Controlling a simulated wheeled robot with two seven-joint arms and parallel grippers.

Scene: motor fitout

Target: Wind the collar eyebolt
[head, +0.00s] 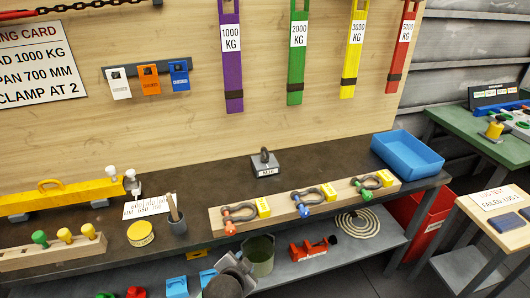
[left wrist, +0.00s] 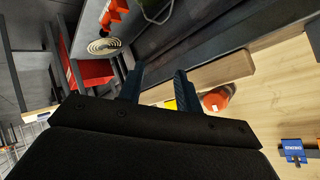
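A dark metal eyebolt (head: 264,153) with a ring top stands upright on a small grey block (head: 266,170) with a marked label, near the middle of the bench. Whether its collar meets the block is too small to tell. A grey and black part of my arm shows at the bottom edge of the head view, in front of the bench and well short of the eyebolt. In the left wrist view my left gripper (left wrist: 158,84) has its two dark fingers apart with nothing held between them. The eyebolt does not show in that view. My right gripper is not in view.
A wooden rack (head: 300,208) with shackles lies in front of the block. A blue tray (head: 407,152) stands at right, a yellow beam (head: 60,199) at left. Bench around the block is clear.

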